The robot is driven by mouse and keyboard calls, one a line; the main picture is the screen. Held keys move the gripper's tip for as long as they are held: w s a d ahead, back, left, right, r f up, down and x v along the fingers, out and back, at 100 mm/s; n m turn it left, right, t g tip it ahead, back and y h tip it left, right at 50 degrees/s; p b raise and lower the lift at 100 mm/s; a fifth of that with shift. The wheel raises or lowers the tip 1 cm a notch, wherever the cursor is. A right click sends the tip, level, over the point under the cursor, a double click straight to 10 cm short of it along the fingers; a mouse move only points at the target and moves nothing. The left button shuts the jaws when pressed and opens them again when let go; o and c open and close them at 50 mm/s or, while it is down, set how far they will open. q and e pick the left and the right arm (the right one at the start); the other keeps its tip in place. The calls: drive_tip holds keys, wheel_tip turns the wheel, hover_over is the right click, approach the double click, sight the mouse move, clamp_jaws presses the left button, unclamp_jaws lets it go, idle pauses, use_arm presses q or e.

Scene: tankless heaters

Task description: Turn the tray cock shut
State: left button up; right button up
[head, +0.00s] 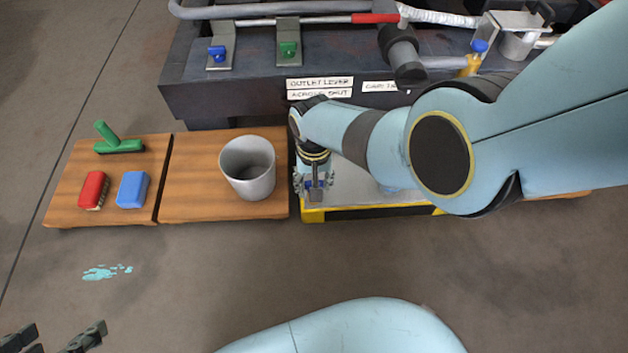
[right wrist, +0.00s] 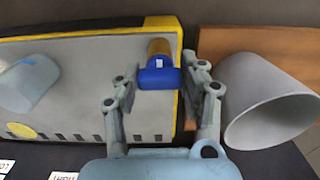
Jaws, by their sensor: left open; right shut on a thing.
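The tray cock has a brass body (right wrist: 159,48) and a blue handle (right wrist: 158,77) at the edge of the grey, yellow-rimmed tray (head: 368,209). My right gripper (head: 315,186) reaches down to it at the tray's front left corner. In the right wrist view the blue handle sits between the two fingers, which are shut on it. The handle lies crosswise there, and the brass shows above it. In the head view my gripper hides most of the cock. My left gripper (head: 54,340) is open and empty at the bottom left, above the floor.
A grey bucket (head: 234,180) stands on a wooden board just left of the tray. A green brush (head: 119,146), a red brush (head: 93,188) and a blue block (head: 132,189) lie on another board. Behind is a dark bench with pipes and levers (head: 289,49).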

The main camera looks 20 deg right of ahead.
idle(0.5)
drive_tip(key=o, duration=1.2)
drive_tip(key=shift+r, duration=3.7)
